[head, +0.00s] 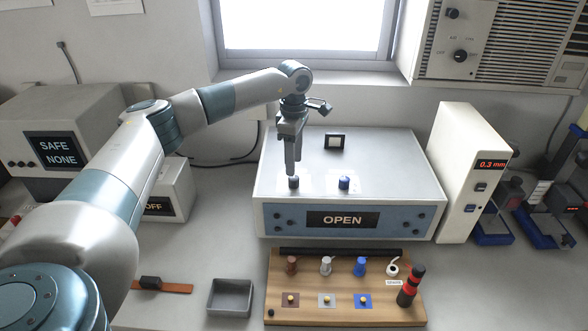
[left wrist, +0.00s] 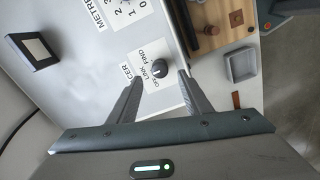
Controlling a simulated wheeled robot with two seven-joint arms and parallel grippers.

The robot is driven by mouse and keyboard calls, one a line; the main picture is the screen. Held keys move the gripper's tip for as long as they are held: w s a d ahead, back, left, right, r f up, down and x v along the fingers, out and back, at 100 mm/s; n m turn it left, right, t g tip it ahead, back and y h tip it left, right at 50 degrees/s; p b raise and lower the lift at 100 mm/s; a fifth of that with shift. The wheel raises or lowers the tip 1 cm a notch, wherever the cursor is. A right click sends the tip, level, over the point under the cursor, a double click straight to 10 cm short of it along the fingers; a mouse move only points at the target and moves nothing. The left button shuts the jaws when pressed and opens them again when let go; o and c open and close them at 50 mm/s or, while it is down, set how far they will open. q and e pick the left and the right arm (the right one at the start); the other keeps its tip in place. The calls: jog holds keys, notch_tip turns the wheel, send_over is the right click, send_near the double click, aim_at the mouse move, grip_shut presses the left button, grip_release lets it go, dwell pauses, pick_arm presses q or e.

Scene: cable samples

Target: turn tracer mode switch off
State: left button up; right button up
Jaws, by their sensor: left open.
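The tracer switch is a small dark knob (head: 294,182) on top of the grey box that shows OPEN, at its left front. It also shows in the left wrist view, beside a white label reading OFF, LINK, FIND (left wrist: 150,82); which position it points to is too small to tell. My left gripper (head: 291,172) points down right over the knob. In the left wrist view its fingers are apart, with the knob between or just beyond their tips; contact cannot be told. My right gripper is out of view.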

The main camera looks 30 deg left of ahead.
aim_at(294, 178)
pick_arm(q)
notch_tip(294, 178, down, 5)
jog(key=shift+r+p, duration=0.15)
jog(key=shift+p, duration=0.6)
jog(key=shift+f, duration=0.4)
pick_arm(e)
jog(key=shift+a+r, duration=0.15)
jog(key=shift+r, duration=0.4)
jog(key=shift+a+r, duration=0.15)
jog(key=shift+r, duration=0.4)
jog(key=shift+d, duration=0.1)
pick_arm(q)
jog(key=c, duration=1.1)
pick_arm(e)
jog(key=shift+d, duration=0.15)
